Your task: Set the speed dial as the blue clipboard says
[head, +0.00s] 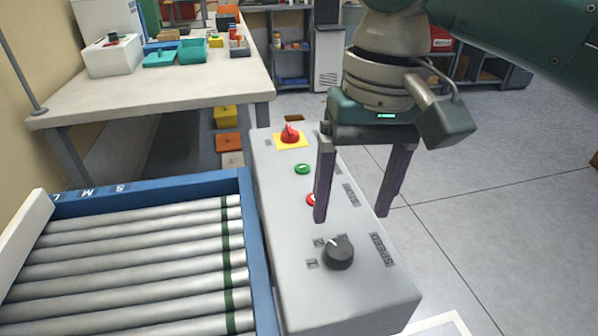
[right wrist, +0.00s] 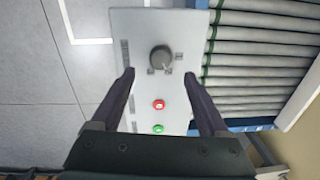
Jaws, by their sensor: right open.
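The speed dial (head: 339,252) is a dark round knob on the near end of the grey control box (head: 290,215), beside the printed word SPEED. Marks 1 and 2 show at its left. Its pale pointer line faces up and left, roughly toward the 2; the exact setting is hard to tell. My right gripper (head: 352,216) is open and empty above the box, its fingers pointing down. In the right wrist view the dial (right wrist: 161,58) lies just beyond and between the fingertips (right wrist: 160,74), with no contact visible. I see no blue clipboard. My left gripper is out of view.
A table (head: 150,88) with trays stands behind. Floor at right is clear.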

